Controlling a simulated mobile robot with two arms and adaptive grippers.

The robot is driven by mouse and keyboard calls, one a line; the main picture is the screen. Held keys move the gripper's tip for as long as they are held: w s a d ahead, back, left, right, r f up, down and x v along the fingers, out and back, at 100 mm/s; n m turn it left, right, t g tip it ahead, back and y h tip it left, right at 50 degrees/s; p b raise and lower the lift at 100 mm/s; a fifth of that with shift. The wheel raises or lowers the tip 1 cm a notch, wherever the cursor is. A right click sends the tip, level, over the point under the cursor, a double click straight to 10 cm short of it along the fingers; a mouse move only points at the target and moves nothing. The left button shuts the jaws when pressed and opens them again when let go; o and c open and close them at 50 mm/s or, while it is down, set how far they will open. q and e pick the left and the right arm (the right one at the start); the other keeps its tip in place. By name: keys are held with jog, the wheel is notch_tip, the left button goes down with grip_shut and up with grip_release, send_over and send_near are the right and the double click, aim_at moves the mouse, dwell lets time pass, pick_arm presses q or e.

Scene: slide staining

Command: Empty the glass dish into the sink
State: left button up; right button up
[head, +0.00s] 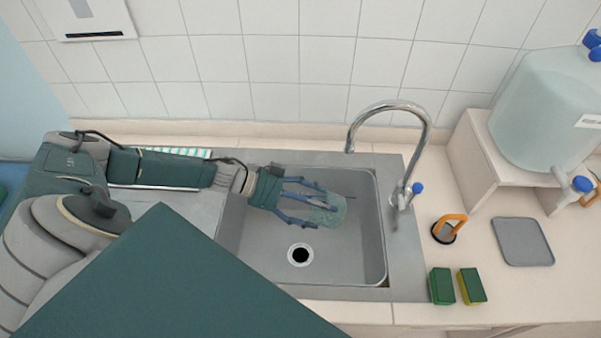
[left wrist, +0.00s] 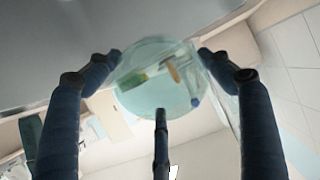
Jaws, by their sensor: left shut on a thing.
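My left gripper (head: 312,205) reaches in from the left over the sink (head: 255,255). It is shut on the glass dish (head: 327,211), a clear, pale greenish round dish held over the basin, above and to the right of the drain (head: 300,254). In the left wrist view the dish (left wrist: 158,85) sits between the blue fingers, seen as a see-through disc. The dish looks tilted on its side. I cannot tell whether any liquid is in it. My right gripper is not in view.
A chrome tap (head: 425,125) with a blue knob arches over the sink's back right. On the right counter are two green sponges (head: 441,286), an orange-handled tool (head: 450,228), a grey mat (head: 522,241) and a large water container (head: 545,115) on a stand.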

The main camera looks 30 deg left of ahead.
aim_at(337, 214)
pick_arm(q)
jog(key=shift+w+d+g+y+p, duration=0.3)
jog(key=shift+y+p, duration=0.2)
jog(key=shift+p, duration=0.1)
jog(key=shift+d+f+y, duration=0.15)
jog(key=shift+f+y, duration=0.1)
jog(key=shift+y, duration=0.15)
jog(key=shift+w+d+f+g+y, duration=0.3)
jog(key=shift+d+f+g+y, duration=0.3)
jog(key=shift+g+y, duration=0.4)
jog(key=shift+w+y, duration=0.1)
jog(key=shift+y, duration=0.3)
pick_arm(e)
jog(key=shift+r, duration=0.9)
pick_arm(q)
jog(key=shift+d+f, duration=0.1)
jog(key=shift+d, duration=0.25)
jog(key=shift+w+d+f+y, duration=0.1)
jog(key=shift+w+y, duration=0.1)
jog(key=shift+y, duration=0.1)
jog(key=shift+w+d+f+g+y, duration=0.25)
jog(key=shift+d+f+g+y, duration=0.1)
jog(key=shift+d+g+y, duration=0.3)
jog(key=shift+w+f, duration=0.1)
jog(key=shift+w, duration=0.05)
